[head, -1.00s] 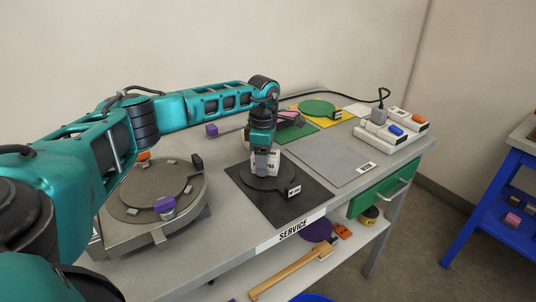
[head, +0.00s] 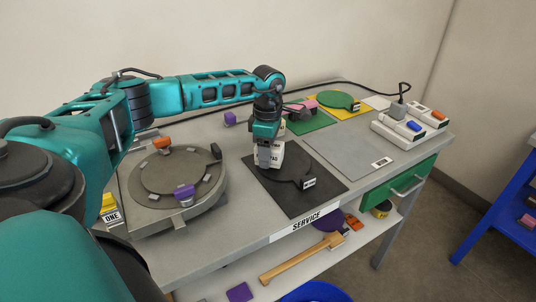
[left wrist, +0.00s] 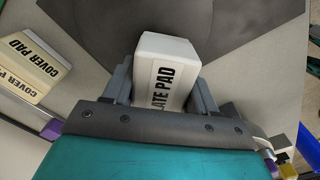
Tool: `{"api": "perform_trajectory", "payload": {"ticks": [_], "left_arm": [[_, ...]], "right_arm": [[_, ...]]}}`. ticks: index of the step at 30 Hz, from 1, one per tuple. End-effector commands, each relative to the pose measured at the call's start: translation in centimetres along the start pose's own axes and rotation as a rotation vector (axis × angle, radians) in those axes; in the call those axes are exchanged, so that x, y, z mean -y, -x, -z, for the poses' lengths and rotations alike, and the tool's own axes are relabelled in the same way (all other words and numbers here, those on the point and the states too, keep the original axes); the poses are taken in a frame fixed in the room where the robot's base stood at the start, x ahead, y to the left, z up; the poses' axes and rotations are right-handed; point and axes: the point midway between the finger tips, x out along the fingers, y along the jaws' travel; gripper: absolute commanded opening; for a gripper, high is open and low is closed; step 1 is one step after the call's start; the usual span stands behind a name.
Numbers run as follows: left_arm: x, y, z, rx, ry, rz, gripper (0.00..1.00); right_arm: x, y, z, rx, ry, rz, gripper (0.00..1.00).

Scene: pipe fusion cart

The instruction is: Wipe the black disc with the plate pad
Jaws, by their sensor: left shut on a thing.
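The black disc (head: 290,174) lies on a black mat on the bench, with a labelled tab (head: 308,183) at its front right. My left gripper (head: 267,160) is shut on the white plate pad (head: 276,154), pointing down at the disc's back left part. The pad also shows between the fingers in the left wrist view (left wrist: 168,66), its label partly hidden by my gripper (left wrist: 160,92). I cannot tell whether the pad touches the disc. My right gripper is not in view.
The black mat (head: 292,205) is bare in front. A round grey fixture (head: 150,215) stands left. A grey mat (head: 350,150), white blocks and green and yellow mats lie right and behind. A cover pad (left wrist: 32,65) shows in the left wrist view. A hammer lies on the lower shelf.

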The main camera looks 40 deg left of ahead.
Motion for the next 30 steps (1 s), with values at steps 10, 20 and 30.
{"api": "perform_trajectory", "payload": {"ticks": [10, 20, 30], "left_arm": [[-0.1, 3.7, 0.0, 0.002, 0.001, -0.003, 0.33], [0.0, 4.8, 0.0, 0.001, 0.000, -0.001, 0.33], [-0.1, 5.7, 0.0, 0.002, 0.001, -0.003, 0.33]], "right_arm": [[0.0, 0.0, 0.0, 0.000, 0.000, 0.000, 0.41], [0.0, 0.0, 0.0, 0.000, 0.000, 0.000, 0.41], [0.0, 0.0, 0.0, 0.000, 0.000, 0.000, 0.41]]}}
